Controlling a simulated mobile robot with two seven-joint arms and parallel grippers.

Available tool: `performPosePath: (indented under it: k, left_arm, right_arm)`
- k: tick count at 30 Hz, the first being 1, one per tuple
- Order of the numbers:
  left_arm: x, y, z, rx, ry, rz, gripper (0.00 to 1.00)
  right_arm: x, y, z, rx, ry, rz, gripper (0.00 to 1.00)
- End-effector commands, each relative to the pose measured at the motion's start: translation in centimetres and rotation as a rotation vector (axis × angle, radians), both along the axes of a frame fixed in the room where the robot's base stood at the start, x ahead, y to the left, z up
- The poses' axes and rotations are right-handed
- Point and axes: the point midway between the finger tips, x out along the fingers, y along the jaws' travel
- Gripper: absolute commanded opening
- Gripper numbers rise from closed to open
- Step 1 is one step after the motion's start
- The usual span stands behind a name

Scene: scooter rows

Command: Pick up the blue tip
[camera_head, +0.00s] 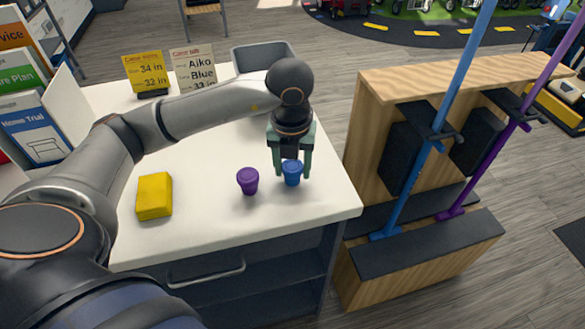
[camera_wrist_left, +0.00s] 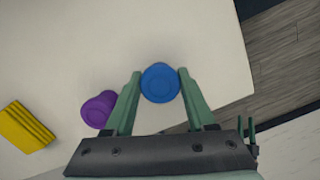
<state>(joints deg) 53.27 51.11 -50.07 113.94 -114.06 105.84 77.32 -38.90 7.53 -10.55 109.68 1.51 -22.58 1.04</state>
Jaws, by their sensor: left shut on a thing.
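The blue tip (camera_head: 292,174) is a small cup-shaped piece near the right edge of the white table. It also shows in the left wrist view (camera_wrist_left: 160,83) between the fingertips. My left gripper (camera_head: 293,168) comes down from above and is shut on the blue tip, with one green finger on each side of it. The left wrist view shows the same gripper (camera_wrist_left: 158,88) with both fingertips at the tip's sides. I cannot tell whether the tip touches the table.
A purple tip (camera_head: 248,181) stands close on the left of the blue one. A yellow block (camera_head: 154,195) lies farther left on the white table (camera_head: 205,220). Cards and a grey bin (camera_head: 262,54) stand at the back. A wooden rack (camera_head: 372,105) with blue and purple poles is right.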

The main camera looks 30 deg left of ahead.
Motion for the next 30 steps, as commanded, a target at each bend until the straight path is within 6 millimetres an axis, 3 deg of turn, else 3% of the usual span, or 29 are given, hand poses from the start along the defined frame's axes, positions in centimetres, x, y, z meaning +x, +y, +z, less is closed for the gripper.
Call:
performPosePath:
  k: [2, 9, 20, 26, 30]
  left_arm:
    - [0.0, 0.0, 0.0, 0.0, 0.0, 0.0, 0.29]
    - [0.0, 0.0, 0.0, 0.0, 0.0, 0.0, 0.02]
    - [0.1, 0.0, 0.5, 0.0, -0.002, 0.0, 0.01]
    - [0.1, 0.0, 3.0, -0.001, -0.007, 0.001, 0.01]
    - [-1.5, -1.3, 5.6, -0.001, -0.009, -0.008, 0.01]
  right_arm:
    - [0.0, 0.0, 0.0, 0.0, 0.0, 0.0, 0.5]
    - [0.0, 0.0, 0.0, 0.0, 0.0, 0.0, 0.5]
    - [0.0, 0.0, 0.0, 0.0, 0.0, 0.0, 0.5]
    - [0.0, 0.0, 0.1, 0.0, 0.0, 0.0, 0.5]
    - [0.0, 0.0, 0.0, 0.0, 0.0, 0.0, 0.5]
